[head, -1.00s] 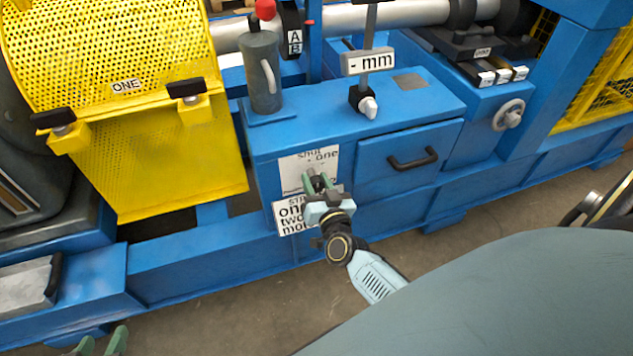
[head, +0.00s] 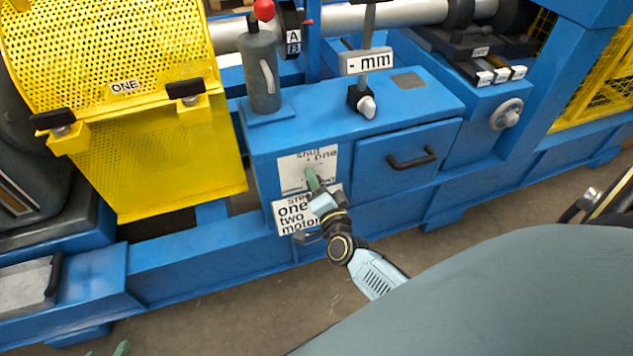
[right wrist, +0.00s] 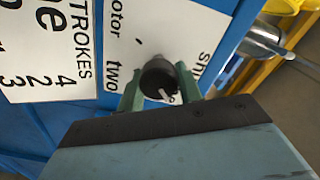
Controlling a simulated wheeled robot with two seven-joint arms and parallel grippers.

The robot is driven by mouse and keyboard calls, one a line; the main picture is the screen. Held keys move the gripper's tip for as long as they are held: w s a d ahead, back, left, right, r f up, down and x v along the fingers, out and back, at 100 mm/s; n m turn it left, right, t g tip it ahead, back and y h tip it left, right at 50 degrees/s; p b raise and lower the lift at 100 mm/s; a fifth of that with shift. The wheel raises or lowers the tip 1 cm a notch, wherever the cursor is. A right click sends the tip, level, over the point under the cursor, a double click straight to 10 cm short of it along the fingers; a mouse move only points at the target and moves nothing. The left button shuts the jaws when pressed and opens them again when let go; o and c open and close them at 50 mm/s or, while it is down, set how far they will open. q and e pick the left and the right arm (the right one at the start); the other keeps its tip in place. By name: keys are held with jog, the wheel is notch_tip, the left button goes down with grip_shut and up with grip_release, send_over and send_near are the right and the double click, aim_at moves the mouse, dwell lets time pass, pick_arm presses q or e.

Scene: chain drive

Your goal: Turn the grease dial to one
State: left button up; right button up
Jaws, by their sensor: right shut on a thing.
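The grease dial is a black round knob (right wrist: 157,78) on a white plate in the right wrist view. A white mark on the knob lies at its lower right. The plate reads "shut" and "two" there; in the head view the dial plate (head: 292,172) shows "shut" and "one", and the knob is hidden by my gripper. My right gripper (right wrist: 158,90) is shut on the knob, one green finger on each side; it also shows in the head view (head: 313,182). My left gripper (head: 106,352) shows only two fingertips, apart, at the bottom edge.
A second white plate (head: 290,214) reading "one two motor" sits just below the dial plate. A drawer with a black handle (head: 412,158) is to the right. A yellow mesh guard (head: 150,160) stands to the left. The floor in front is clear.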

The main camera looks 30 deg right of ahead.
jog(key=shift+f+m, duration=0.15)
jog(key=shift+m, duration=1.05)
pick_arm(q)
jog(key=shift+w+d+r+t+h+b, duration=0.2)
jog(key=shift+w+d+r+t, duration=0.15)
jog(key=shift+w+r+t, duration=0.3)
jog(key=shift+w+d+r+t+h+b, duration=0.15)
jog(key=shift+w+d+r+t, duration=0.2)
jog(key=shift+w+r+t, duration=0.3)
pick_arm(e)
jog(key=shift+m, duration=1.1)
pick_arm(q)
jog(key=shift+r, duration=0.1)
jog(key=shift+g, duration=0.3)
pick_arm(e)
jog(key=o, duration=1)
pick_arm(q)
jog(key=shift+s, duration=0.1)
